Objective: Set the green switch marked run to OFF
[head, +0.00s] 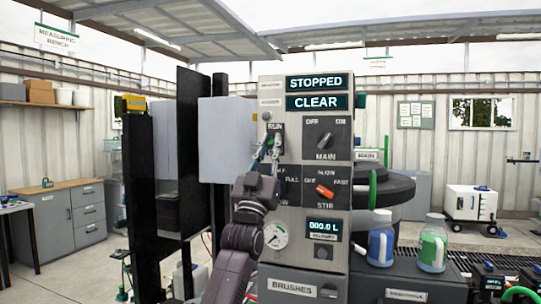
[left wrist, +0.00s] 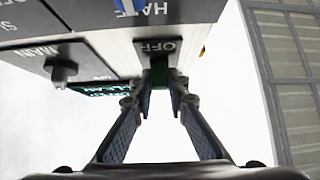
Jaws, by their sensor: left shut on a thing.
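The control panel (head: 262,180) stands upright ahead of me, with displays reading STOPPED (head: 317,83) and CLEAR (head: 317,102). The RUN plate (head: 275,127) is at its upper left. My left gripper (head: 270,150) reaches up to this plate and covers most of the switch. In the left wrist view the panel is seen steeply from close by. There my left gripper (left wrist: 161,86) is shut on the green switch (left wrist: 176,78), just beside the OFF label (left wrist: 158,47). The switch's exact setting is hidden by the fingers. My right gripper is not in view.
The MAIN knob (head: 325,140) is right of the RUN plate, and the orange STIR knob (head: 324,190) is below it. A gauge (head: 276,236) is lower down. An open grey door (head: 212,140) stands close on the left. Two jars (head: 381,240) (head: 432,245) stand at the right.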

